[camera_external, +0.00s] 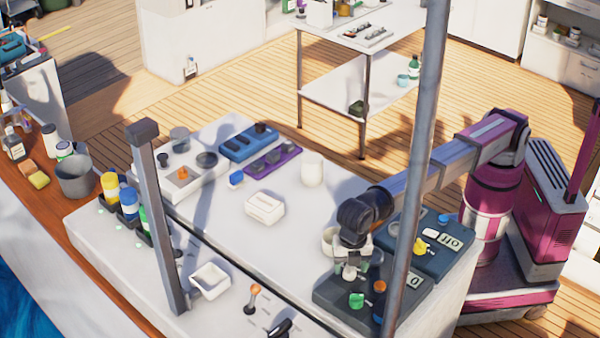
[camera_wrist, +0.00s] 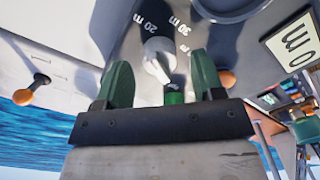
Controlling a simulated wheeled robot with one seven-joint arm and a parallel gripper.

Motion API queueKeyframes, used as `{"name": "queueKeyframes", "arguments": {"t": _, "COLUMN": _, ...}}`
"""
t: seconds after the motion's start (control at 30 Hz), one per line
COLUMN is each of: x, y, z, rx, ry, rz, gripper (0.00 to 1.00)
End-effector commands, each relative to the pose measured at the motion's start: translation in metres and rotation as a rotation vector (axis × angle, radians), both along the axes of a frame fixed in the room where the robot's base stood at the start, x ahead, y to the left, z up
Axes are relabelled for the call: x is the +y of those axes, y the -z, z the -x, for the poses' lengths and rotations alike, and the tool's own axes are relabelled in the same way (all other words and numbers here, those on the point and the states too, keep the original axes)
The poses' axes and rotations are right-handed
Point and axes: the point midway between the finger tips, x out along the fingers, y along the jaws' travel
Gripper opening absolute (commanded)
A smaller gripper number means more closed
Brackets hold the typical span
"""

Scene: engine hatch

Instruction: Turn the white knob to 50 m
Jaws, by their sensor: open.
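In the external view my gripper (camera_external: 352,262) hangs over the dark panel box (camera_external: 335,292), close above the white knob.
A green knob (camera_external: 357,300) and an orange-topped bottle-like item (camera_external: 380,290) stand close by on the near side. A second dark box (camera_external: 440,262) with a yellow knob (camera_external: 420,247) is to the right. A grey post (camera_external: 420,150) rises in front.

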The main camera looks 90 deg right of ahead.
Motion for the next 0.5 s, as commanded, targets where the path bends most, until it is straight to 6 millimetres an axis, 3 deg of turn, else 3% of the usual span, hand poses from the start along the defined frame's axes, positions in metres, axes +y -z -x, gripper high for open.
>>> {"name": "queueKeyframes", "arguments": {"t": 0.2, "x": 0.0, "y": 0.014, "z": 0.0, "rx": -0.001, "ry": 0.0, "rz": -0.001, "gripper": 0.62}}
{"name": "queueKeyframes", "arguments": {"t": 0.47, "x": 0.0, "y": 0.015, "z": 0.0, "rx": -0.001, "ry": 0.001, "rz": -0.001, "gripper": 0.62}}
{"name": "queueKeyframes", "arguments": {"t": 0.5, "x": 0.0, "y": 0.015, "z": 0.0, "rx": -0.001, "ry": 0.001, "rz": -0.001, "gripper": 0.55}}
